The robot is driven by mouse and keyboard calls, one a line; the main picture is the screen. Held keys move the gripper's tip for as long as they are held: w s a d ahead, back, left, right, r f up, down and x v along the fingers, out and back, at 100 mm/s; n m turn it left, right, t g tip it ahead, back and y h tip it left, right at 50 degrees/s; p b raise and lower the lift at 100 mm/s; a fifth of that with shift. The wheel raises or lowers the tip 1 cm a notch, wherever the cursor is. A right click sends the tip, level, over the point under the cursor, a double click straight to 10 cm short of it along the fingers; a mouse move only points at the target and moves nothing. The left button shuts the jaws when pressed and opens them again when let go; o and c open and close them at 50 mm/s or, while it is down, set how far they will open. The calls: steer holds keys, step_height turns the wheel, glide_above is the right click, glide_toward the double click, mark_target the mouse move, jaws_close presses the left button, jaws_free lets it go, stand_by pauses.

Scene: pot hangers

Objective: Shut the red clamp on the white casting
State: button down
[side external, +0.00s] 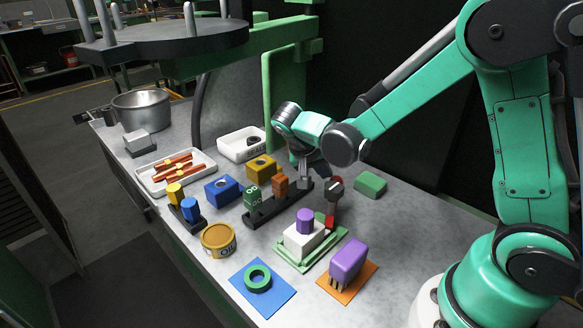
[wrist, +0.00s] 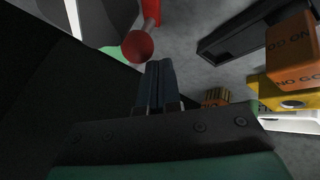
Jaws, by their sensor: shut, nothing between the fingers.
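The white casting (side external: 299,241) sits on a green base (side external: 283,258), with a purple cylinder (side external: 305,221) upright on top. The red clamp (side external: 330,222) stands at the casting's back right edge, its upper part raised well above the casting. In the wrist view a red ball knob (wrist: 137,46) on a red lever (wrist: 152,12) shows just beyond my fingertips. My gripper (side external: 304,183) is shut and empty, pointing down behind the casting and left of the clamp's raised part. In the wrist view its fingers (wrist: 157,75) are together, apart from the knob.
A dark rack (side external: 262,218) with a green block (side external: 252,198) and an orange block (side external: 280,184) is close left of my gripper. A green block (side external: 370,184) lies behind the clamp. A purple brush (side external: 348,261) stands on an orange mat (side external: 365,279) in front.

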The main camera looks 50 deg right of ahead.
steer(key=shift+s+d, duration=0.65)
stand_by(1.1)
steer(key=v, duration=0.5)
steer(key=shift+a+r, duration=0.15)
steer(key=shift+r, duration=0.1)
